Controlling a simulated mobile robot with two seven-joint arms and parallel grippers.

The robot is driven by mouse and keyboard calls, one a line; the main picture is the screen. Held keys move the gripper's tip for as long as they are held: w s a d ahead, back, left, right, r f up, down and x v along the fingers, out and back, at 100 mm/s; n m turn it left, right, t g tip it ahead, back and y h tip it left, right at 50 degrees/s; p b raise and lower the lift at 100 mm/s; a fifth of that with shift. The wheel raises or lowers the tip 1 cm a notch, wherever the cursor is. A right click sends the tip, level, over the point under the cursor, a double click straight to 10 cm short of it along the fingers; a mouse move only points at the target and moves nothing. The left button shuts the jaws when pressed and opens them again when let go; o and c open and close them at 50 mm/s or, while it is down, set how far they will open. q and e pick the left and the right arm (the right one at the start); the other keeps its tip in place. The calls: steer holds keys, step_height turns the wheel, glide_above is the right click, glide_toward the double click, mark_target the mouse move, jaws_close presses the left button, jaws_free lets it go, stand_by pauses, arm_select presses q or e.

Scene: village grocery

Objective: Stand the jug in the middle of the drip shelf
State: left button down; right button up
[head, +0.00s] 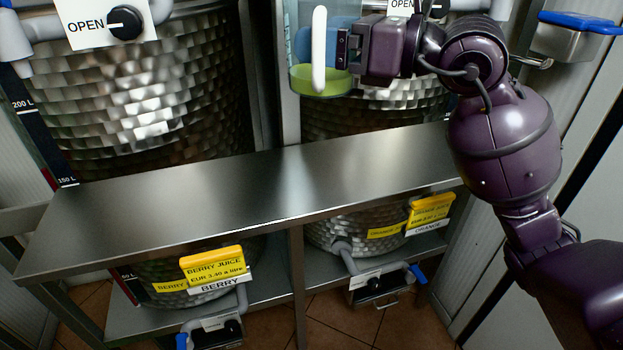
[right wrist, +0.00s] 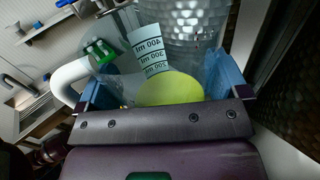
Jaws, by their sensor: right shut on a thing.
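The clear jug (head: 320,82) has a white handle and yellow-green at its bottom. It is near the top of the head view, looks upright, and is held in the air over the back of the broad steel shelf (head: 230,190), apart from it. My right gripper (head: 328,42) is shut on the jug, its blue fingers on the jug's sides. In the right wrist view the jug (right wrist: 170,88) sits between the fingers and shows a millilitre scale. The steel shelf, apparently the drip shelf, is bare. My left gripper is not in view.
Two dimpled steel tanks stand behind the shelf, left (head: 150,90) and right (head: 400,110), with OPEN signs above. Yellow price signs for berry (head: 212,262) and orange (head: 432,207), and lower taps (head: 212,330), are below the shelf. A blue-lidded container (head: 575,40) is at upper right.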

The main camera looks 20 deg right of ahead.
step_height(320, 180, down, 19)
steer(key=shift+r+b, duration=0.15)
steer(key=shift+b, duration=1.05)
steer(key=shift+f, duration=0.2)
steer(key=o, duration=0.8)
